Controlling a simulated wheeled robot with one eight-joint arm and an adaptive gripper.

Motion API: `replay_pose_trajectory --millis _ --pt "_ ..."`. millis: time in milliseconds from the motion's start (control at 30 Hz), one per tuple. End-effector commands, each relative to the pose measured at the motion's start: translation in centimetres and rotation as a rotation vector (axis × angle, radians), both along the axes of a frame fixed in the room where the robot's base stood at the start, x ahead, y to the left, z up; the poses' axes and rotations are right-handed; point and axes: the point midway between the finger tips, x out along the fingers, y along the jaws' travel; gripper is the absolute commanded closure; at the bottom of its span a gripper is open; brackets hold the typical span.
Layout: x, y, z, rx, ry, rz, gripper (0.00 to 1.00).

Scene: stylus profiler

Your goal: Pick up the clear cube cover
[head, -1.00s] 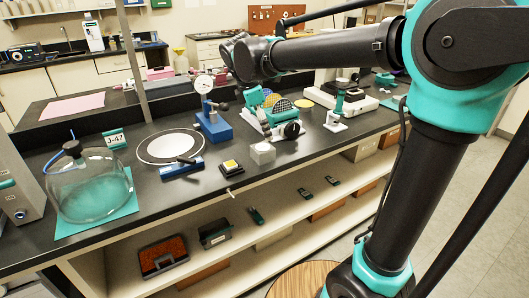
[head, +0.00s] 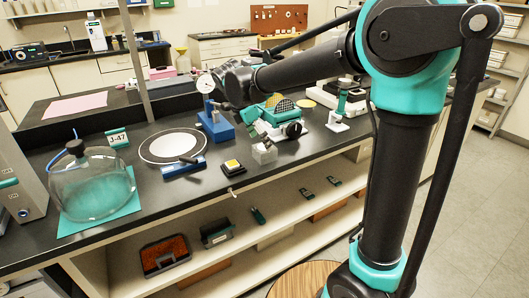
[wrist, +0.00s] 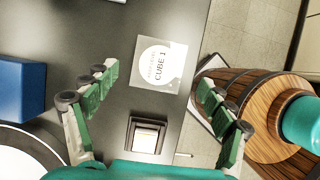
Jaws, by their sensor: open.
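The clear cube cover (head: 264,152) is a small see-through box near the front edge of the dark bench in the head view. In the wrist view the cube cover (wrist: 160,65) is seen from above, with a round white label reading "CUBE 1". My gripper (wrist: 155,78) is open and empty above the bench. Its two green fingers stand apart, one to the left and one to the right of the cover in the wrist view, and neither visibly touches it. The height gap cannot be judged exactly.
A small black box with a yellow pad (head: 232,167) sits left of the cover. A blue stand with a dial (head: 217,127) is behind it, and a white disc (head: 173,146) lies farther left. A glass dome (head: 92,188) stands on the bench's left end. The bench edge is close in front.

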Motion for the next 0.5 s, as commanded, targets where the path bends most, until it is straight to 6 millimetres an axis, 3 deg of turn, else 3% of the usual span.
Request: replay_pose_trajectory --millis 167,500 --pt "0.3 -0.2 -1.0 0.000 0.000 -0.001 0.17" --pt "1.3 -1.4 -5.0 0.000 0.000 -0.001 0.17"
